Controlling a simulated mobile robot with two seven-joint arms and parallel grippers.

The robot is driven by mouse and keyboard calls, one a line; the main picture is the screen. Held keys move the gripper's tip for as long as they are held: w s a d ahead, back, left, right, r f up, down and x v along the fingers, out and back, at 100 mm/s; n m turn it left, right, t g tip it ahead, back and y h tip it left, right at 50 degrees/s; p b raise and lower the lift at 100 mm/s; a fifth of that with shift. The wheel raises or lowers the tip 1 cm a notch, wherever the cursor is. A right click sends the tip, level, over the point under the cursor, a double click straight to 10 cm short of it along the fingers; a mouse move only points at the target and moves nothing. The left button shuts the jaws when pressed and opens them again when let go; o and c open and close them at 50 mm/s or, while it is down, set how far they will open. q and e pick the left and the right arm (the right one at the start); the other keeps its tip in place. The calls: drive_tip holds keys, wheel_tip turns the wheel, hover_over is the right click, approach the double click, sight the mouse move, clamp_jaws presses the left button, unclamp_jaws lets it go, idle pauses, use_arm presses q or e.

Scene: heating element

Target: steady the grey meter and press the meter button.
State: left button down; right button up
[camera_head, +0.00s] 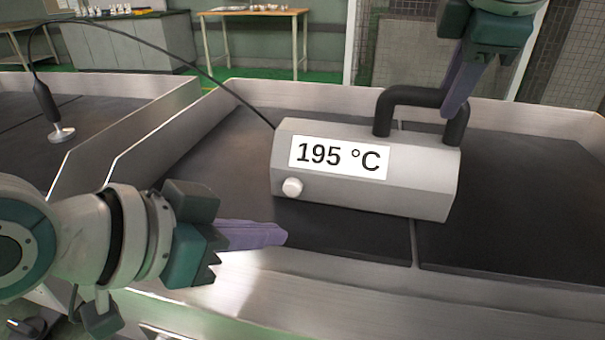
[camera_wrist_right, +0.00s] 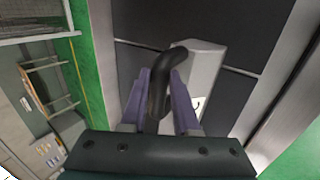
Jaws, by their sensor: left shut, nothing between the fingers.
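The grey meter (camera_head: 420,185) lies on the dark bench top and its display (camera_head: 338,158) reads 195 °C. A white round button (camera_head: 292,187) is on its front face, below the display's left end. A black handle (camera_head: 408,96) rises from the meter's top. My right gripper (camera_head: 455,100) is at the handle's right part; in the right wrist view its purple fingers lie close on both sides of the handle (camera_wrist_right: 162,75), shut on it. My left gripper (camera_head: 283,236) is shut and empty, its purple fingertips below the button and apart from it.
A black cable runs left from the meter to a probe (camera_head: 46,102) standing on a metal foot on the left tray. Metal rims (camera_head: 140,125) edge the trays. The dark surface (camera_head: 520,200) right of the meter is free. A wooden table (camera_head: 255,14) stands far behind.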

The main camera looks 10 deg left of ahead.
drive_tip(key=o, duration=0.5)
drive_tip(key=shift+o, duration=0.2)
